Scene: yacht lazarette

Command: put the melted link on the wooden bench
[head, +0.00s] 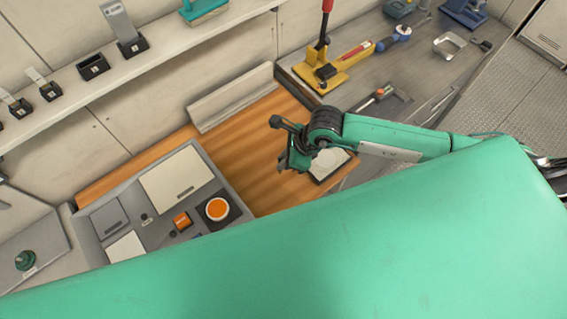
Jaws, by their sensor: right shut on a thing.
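The wooden bench (262,170) is an orange-brown plank top in the middle of the head view, with its left part covered by a grey panel unit. My right gripper (288,160) comes in from the right and is over the bench in the picture. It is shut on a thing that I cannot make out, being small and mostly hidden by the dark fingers. I cannot tell whether that thing touches the bench. I do not see the melted link clearly anywhere. My left gripper is out of view.
The grey panel unit (232,182) carries an orange round knob (217,209). A dark-framed pale plate (330,164) lies on the bench by my right wrist. A yellow tool with a lever (340,70) stands on the grey top behind. Bare wood shows left of the gripper.

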